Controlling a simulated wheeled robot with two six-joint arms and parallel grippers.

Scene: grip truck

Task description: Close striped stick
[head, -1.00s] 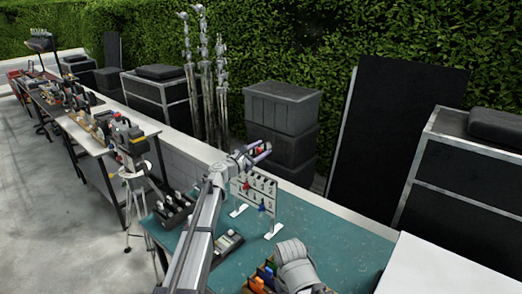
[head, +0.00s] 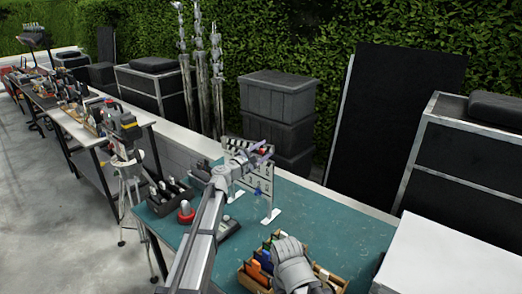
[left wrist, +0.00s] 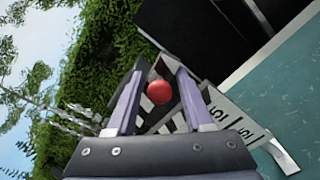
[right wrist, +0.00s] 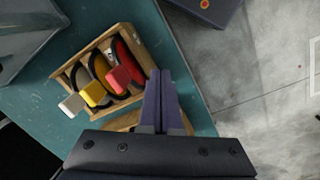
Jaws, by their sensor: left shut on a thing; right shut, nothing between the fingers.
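The clapper slate (head: 263,188) stands upright on white feet on the teal bench. Its black-and-white striped stick (head: 234,144) runs along the top, partly hidden behind my left gripper (head: 264,153). In the left wrist view, a red knob (left wrist: 158,92) sits between the purple fingers, with stripes (left wrist: 150,118) just behind it. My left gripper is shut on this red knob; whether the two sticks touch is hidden. My right gripper (right wrist: 161,92) is shut and empty, with its tips beside a wooden box.
The wooden box (right wrist: 68,75) holds red, yellow and grey-handled items near my right gripper. The bench is clear at right (head: 335,222).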

